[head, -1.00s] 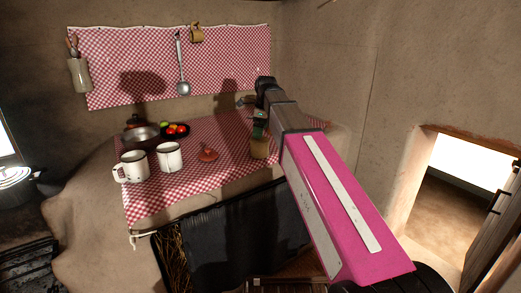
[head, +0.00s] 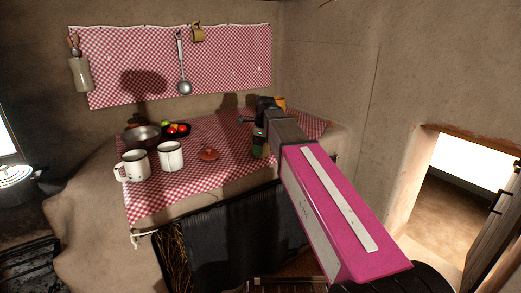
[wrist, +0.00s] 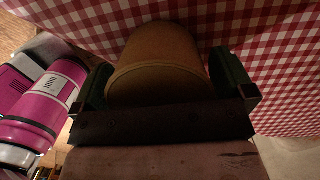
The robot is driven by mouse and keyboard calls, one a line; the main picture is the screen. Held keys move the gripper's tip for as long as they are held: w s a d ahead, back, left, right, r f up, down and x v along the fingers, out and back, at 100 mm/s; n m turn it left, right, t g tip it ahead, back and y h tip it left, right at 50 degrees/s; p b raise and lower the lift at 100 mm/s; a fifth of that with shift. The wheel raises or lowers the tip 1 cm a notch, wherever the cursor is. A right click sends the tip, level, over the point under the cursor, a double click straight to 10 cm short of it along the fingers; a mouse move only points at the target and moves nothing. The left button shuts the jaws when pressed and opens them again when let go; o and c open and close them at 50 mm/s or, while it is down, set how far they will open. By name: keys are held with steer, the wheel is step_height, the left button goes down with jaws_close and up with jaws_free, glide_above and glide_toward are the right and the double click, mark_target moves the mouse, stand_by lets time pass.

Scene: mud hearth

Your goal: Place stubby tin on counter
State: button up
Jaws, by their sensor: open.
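The stubby tin (wrist: 155,60), a tan-brown cylinder, is between my gripper's two dark green fingers in the wrist view. Checked cloth fills the view beyond it. My gripper (wrist: 165,88) is open around the tin; I cannot tell whether either finger touches it. In the head view my gripper (head: 259,143) is low at the right part of the counter (head: 222,143), which has a red-and-white checked cloth. The tin is mostly hidden there behind the finger and wrist.
Two white mugs (head: 171,157) stand at the counter's left front. A small terracotta item (head: 208,153) lies left of my gripper. A metal pan (head: 142,136) and a dark plate of fruit (head: 176,130) are farther back. A yellow-orange item (head: 281,103) shows behind my arm.

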steer(key=c, duration=0.9)
steer(key=shift+r, duration=0.1)
steer(key=shift+r, duration=0.4)
step_height(320, 180, up, 4)
steer(key=shift+f, duration=0.25)
steer(key=s+a+r, duration=0.5)
steer(key=a+r, duration=0.1)
steer(key=a, duration=0.4)
steer(key=w+a+m, duration=0.3)
steer(key=a+m, duration=0.1)
steer(key=shift+t, duration=0.3)
steer(key=w+d+f, duration=0.2)
steer(key=w, duration=0.1)
steer(key=w+d+f, duration=0.2)
steer(key=w, duration=0.1)
steer(key=w+d+f, duration=0.2)
steer(key=d, duration=0.1)
steer(key=shift+w, duration=0.4)
steer(key=shift+f, duration=2.1)
